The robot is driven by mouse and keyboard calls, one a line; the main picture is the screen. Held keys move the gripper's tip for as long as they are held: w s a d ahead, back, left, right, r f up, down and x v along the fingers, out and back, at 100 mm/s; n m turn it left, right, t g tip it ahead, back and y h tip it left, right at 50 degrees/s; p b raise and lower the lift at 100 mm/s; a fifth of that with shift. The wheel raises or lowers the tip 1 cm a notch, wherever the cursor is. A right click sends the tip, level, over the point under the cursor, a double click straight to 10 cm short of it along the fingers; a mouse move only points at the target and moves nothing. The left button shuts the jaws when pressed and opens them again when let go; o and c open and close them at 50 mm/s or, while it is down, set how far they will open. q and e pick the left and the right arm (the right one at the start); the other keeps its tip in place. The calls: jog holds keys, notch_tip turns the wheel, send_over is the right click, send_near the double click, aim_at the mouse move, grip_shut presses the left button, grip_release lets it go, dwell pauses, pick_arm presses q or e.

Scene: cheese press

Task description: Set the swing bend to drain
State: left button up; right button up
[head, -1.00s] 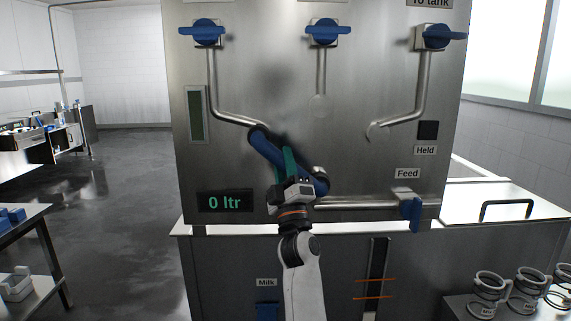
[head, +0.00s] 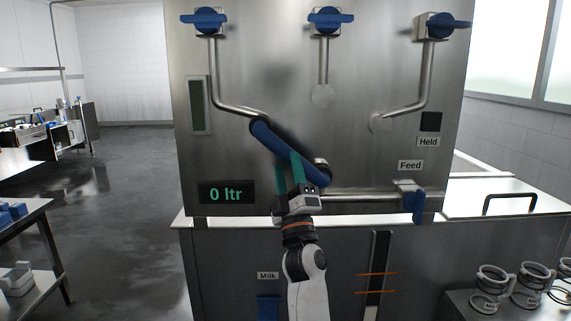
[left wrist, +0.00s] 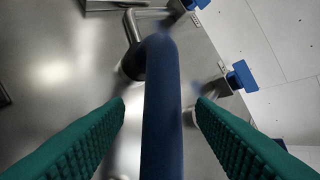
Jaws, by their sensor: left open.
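The swing bend (head: 283,150) is a dark blue tube on the steel panel (head: 270,75). It slants from the lower end of the left pipe (head: 213,80) down right to a fitting (head: 321,168). My left gripper (head: 289,168) is open, its green fingers at the bend's lower half. In the left wrist view the blue bend (left wrist: 161,120) runs between the two spread fingers (left wrist: 160,112), with gaps on both sides. The middle pipe (head: 323,65) and right pipe (head: 425,80) end in round discs, away from the bend. No drain label is readable. My right gripper is not in view.
Blue valve handles sit atop the left (head: 205,18), middle (head: 330,17) and right pipes (head: 446,23). A feed pipe (head: 365,199) with a blue handle (head: 415,205) runs right of my gripper. The display (head: 226,193) reads 0 ltr. Metal cups (head: 492,287) stand lower right.

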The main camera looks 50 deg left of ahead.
pick_arm(q)
jog(key=b+v, duration=0.1)
jog(key=v, duration=0.2)
jog(key=shift+d+f, duration=0.1)
jog(key=shift+f, duration=0.05)
dwell(0.4)
